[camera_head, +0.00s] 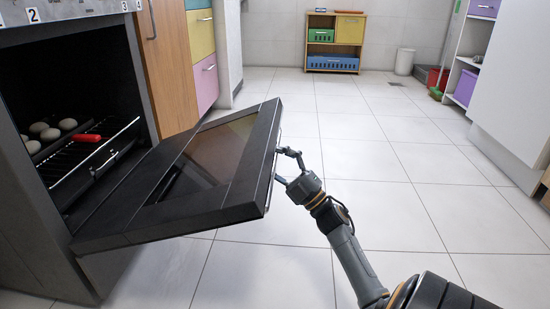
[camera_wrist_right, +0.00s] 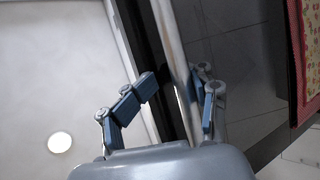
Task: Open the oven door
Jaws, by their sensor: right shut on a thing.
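The oven (camera_head: 25,200) stands at the left in the head view. Its black door (camera_head: 215,205) with a dark glass pane is swung down most of the way, sloping slightly upward away from the oven. My right gripper (camera_head: 280,165) is at the door's outer edge, with its fingers around the metal handle (camera_head: 270,192). In the right wrist view the handle (camera_wrist_right: 172,40) runs between the two fingers (camera_wrist_right: 172,98). My left gripper is in neither view.
Inside the oven, a wire rack (camera_head: 75,160) holds several pale round pieces (camera_head: 50,134) and a red-handled item (camera_head: 88,138). Wooden and coloured cabinets (camera_head: 170,60) adjoin the oven. The tiled floor (camera_head: 370,140) right of the door is clear. A white cabinet (camera_head: 510,90) stands at the far right.

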